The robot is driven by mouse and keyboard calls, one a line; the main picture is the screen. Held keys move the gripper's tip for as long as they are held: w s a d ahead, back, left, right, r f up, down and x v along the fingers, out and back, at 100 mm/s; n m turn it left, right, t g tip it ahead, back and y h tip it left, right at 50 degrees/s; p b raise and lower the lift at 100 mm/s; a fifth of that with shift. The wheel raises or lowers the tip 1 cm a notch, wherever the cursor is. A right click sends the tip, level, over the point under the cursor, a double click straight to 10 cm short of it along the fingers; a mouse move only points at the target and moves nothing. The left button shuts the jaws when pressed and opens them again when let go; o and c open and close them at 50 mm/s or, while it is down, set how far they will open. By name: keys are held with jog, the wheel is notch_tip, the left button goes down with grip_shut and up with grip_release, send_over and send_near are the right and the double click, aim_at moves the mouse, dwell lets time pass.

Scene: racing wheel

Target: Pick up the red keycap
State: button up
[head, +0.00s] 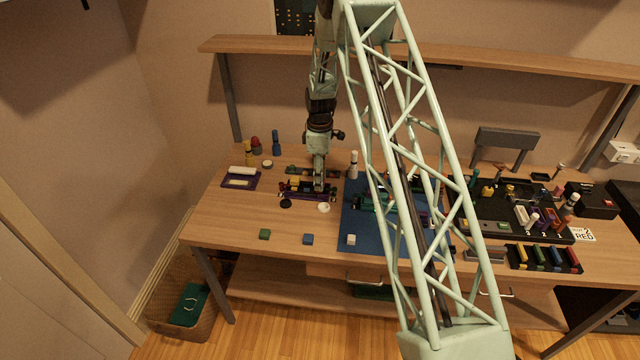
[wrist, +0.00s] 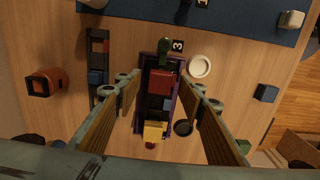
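A red block, which looks like the red keycap (wrist: 161,83), sits in a purple-edged rack (wrist: 140,122) in the wrist view. A yellow piece (wrist: 153,131) and a green piece (wrist: 164,46) are at the rack's ends. My gripper (wrist: 164,88) is open, one finger on each side of the rack, with the red block in the gap between them. I cannot tell the height of the fingertips above it. In the head view my gripper (head: 319,188) points down over the rack (head: 292,194), and the red block is too small to make out there.
Green (head: 264,234), blue (head: 308,239) and white (head: 351,240) cubes lie along the table's front. A white disc (head: 324,207) and black disc (head: 286,203) lie beside the rack. A dark holder (wrist: 98,62) and a white bottle (head: 353,165) are near.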

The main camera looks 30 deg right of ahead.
jog(key=shift+c, duration=0.5)
jog(key=c, duration=0.6)
jog(key=shift+r, duration=0.2)
jog(key=shift+r, duration=1.55)
jog(key=s+r+b, duration=0.1)
jog(key=s+b, duration=0.1)
jog(key=s, duration=1.4)
jog(key=shift+d+r, duration=0.2)
jog(key=shift+r, duration=0.05)
